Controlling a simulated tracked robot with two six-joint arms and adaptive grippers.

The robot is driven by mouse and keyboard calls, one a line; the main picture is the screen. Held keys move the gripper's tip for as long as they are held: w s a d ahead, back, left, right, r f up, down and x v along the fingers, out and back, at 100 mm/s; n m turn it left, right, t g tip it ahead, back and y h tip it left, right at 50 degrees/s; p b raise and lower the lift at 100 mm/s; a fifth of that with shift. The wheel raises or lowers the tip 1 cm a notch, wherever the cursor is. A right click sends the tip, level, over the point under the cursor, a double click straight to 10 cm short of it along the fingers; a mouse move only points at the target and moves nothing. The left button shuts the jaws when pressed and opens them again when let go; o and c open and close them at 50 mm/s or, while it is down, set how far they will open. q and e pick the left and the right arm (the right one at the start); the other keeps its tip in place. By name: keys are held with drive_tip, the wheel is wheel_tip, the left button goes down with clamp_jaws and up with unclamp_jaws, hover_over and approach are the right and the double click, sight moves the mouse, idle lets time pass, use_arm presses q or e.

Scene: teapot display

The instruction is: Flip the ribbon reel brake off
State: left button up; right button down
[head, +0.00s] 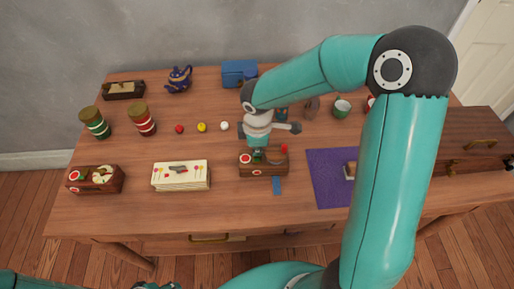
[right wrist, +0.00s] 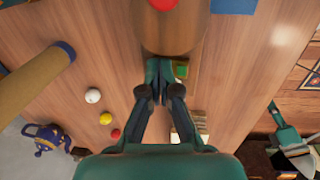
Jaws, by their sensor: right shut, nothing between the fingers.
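I cannot tell which part is the brake. My right gripper (head: 258,148) is over the box's top, fingers shut and empty. In the right wrist view the shut fingertips (right wrist: 160,78) are beside a green patch (right wrist: 181,70), and the red knob is at the top edge. I cannot tell whether they touch the box.
A cream box (head: 181,177) and another wooden box (head: 95,180) stand to the left. Two striped jars (head: 142,120), small balls (head: 202,127) and a blue teapot (head: 179,78) are behind. A purple mat (head: 328,180) lies right, partly hidden by my right arm.

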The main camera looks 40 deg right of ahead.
sight(257, 160)
drive_tip(key=shift+s+a, duration=0.45)
drive_tip(key=shift+s, duration=0.2)
drive_tip(key=shift+r, duration=0.15)
wheel_tip(257, 160, up, 4)
drive_tip(key=p, duration=0.3)
drive_tip(key=shift+s+a+r+p, duration=0.1)
drive_tip(key=shift+a+r+p, duration=0.05)
drive_tip(key=shift+r+p, duration=0.15)
wheel_tip(257, 160, up, 9)
drive_tip(key=s, duration=0.1)
drive_tip(key=shift+a, duration=0.3)
